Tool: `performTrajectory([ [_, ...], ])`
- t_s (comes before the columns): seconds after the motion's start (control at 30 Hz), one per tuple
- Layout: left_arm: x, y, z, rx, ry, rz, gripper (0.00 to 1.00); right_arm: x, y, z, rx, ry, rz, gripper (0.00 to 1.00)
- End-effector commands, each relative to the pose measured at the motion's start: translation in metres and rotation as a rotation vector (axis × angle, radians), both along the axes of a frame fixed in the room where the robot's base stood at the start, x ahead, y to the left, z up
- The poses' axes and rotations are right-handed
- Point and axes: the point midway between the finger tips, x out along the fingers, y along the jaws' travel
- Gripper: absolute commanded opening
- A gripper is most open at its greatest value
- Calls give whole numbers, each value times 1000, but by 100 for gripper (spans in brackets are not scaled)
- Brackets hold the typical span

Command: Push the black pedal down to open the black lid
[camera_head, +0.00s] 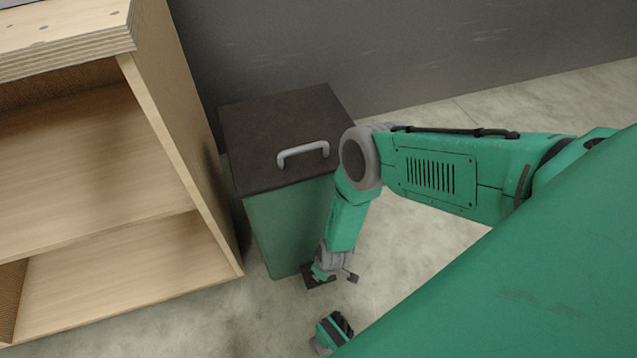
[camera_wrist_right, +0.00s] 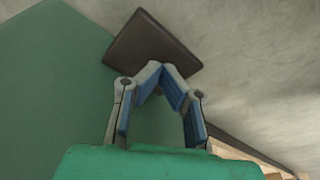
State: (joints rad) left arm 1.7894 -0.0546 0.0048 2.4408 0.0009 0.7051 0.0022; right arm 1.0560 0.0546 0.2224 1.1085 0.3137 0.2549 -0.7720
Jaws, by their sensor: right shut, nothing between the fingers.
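A bin with a green body (camera_head: 280,235) stands on the floor beside a wooden shelf unit. Its black lid (camera_head: 270,125) lies flat on top, closed. The black pedal (camera_head: 314,281) sticks out low at the front of the bin. In the right wrist view the pedal (camera_wrist_right: 150,45) shows as a dark plate just beyond my fingertips. My right gripper (camera_head: 325,273) is down by the pedal, and it also shows in the wrist view (camera_wrist_right: 162,74). Its fingers are bent together, shut and empty. I cannot tell whether they touch the pedal.
The wooden shelf unit (camera_head: 190,150) stands close to the bin's left side. A grey wall (camera_head: 420,45) is behind it. A grey handle (camera_head: 303,152) is on the lid's front part. The concrete floor (camera_head: 420,262) right of the bin is clear.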

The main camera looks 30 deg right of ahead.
Motion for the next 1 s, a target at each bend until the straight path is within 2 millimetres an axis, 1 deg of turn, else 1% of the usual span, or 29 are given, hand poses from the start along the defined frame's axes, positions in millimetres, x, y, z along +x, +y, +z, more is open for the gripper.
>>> performTrajectory([
  [0.17, 0, 0, -1, 0, 0, 0, 57, 0, 1, -6, 0, 0, 1, 0],
  [1.0, 0, 0, -5, 0, 0, 0, 57, -1, -1, -51, -4, 1, 0, 0],
])
